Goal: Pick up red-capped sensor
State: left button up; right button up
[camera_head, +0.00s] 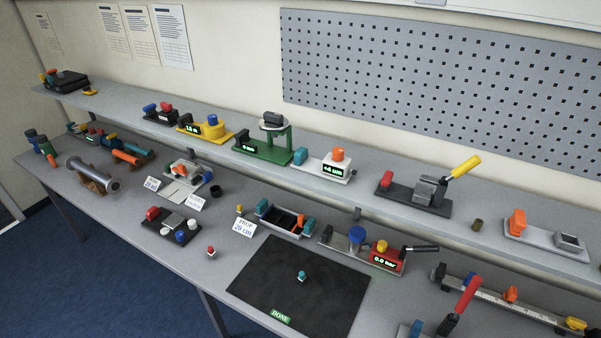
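A small sensor with a red cap (211,251) stands upright on the bare grey table, left of the black mat (340,302). A similar small piece with a teal cap (301,277) stands on the mat. A small piece with a yellow cap (239,210) stands farther back, near a white card reading 20 cm (244,228). Neither of my grippers is in view, so nothing shows between any fingers.
A block with red, white and blue parts (171,226) sits behind and left of the red-capped sensor. A grey tray (286,219) and a red gauge device (387,258) stand behind the mat. A raised shelf (230,162) with several devices runs along the back. Bare table surrounds the sensor.

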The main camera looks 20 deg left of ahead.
aim_at(212, 254)
jog(key=u, duration=1.65)
jog(key=j+z, duration=0.1)
jog(key=z, duration=0.35)
jog(key=i, duration=0.05)
